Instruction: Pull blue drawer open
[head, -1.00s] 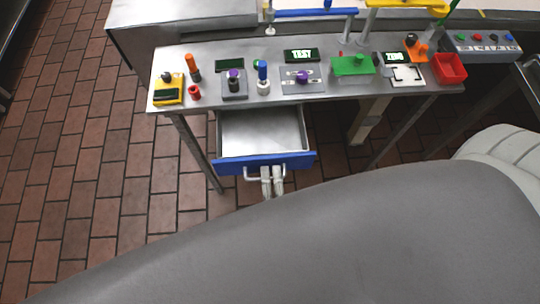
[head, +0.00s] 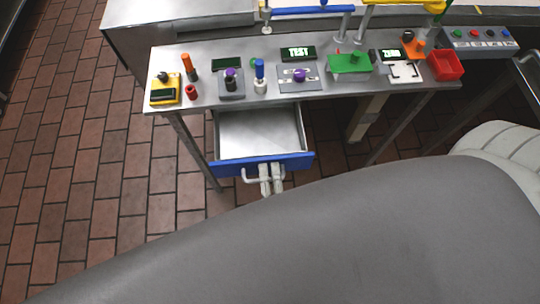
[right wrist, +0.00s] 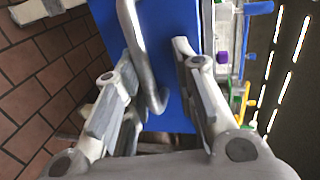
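The blue drawer (head: 232,167) under the steel table stands pulled out, and its empty metal inside shows in the head view. Its blue front also shows in the right wrist view (right wrist: 172,20). A metal bar handle (head: 250,180) is fixed to the front. My right gripper (head: 271,170) is at the handle, with its forearm hidden behind the large grey part in front. In the right wrist view, the handle (right wrist: 136,40) lies between the two spread fingers, nearer the left one, with a gap to the right one. My left gripper is not in view.
The steel table (head: 205,100) carries several small coloured fixtures. A red bin (head: 446,66) stands at its right end. Table legs (head: 190,150) stand beside the drawer. Brick-tiled floor (head: 90,180) is clear at the left.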

